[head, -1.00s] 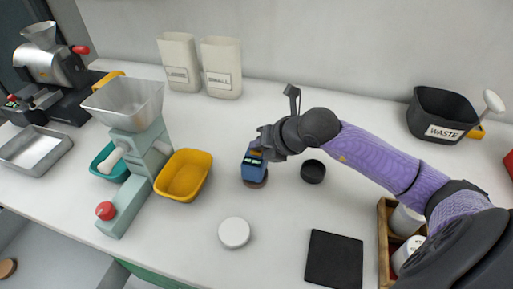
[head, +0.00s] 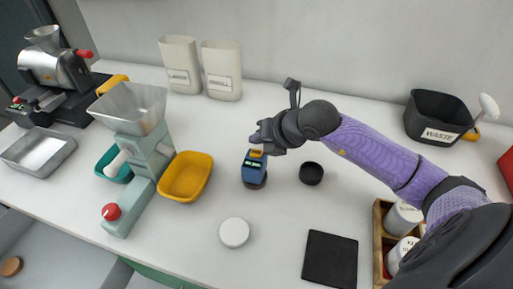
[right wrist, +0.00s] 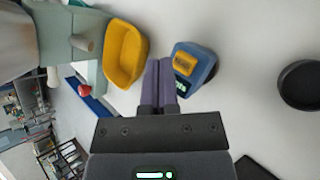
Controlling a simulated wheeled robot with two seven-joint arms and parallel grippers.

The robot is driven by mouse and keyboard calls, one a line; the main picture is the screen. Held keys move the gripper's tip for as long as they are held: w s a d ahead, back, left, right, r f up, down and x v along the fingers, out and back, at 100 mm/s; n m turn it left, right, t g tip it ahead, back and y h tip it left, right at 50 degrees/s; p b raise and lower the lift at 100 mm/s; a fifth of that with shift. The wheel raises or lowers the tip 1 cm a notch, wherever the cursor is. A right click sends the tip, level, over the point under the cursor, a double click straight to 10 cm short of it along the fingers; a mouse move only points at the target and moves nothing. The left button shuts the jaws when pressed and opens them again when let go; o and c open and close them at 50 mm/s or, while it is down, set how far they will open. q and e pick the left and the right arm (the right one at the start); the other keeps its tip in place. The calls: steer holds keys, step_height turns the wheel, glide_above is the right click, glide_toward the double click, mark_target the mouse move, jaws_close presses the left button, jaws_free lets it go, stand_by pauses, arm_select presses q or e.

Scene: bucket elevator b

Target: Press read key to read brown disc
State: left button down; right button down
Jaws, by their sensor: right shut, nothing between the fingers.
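A blue handheld reader (head: 252,171) with a small lit display and an orange key (head: 257,153) on top stands on a dark brown disc (head: 255,185); the reader hides most of the disc. The reader (right wrist: 203,62) and its orange key (right wrist: 184,63) also show in the right wrist view. My right gripper (head: 256,139) is shut and empty, just behind and above the key, apart from it. Its closed fingers (right wrist: 160,66) lie beside the reader in the wrist view. My left gripper is not in view.
A black round cup (head: 311,173) stands right of the reader, a white disc (head: 234,232) in front. A yellow tray (head: 186,177) and green hopper machine (head: 130,180) stand left. A black pad (head: 330,260) and wooden rack (head: 379,235) are at front right. Another brown disc (head: 11,266) lies lower left.

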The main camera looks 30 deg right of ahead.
mark_target(258, 154)
steer(key=shift+r+p, duration=1.35)
steer(key=shift+r, duration=0.65)
steer(key=shift+f, duration=0.1)
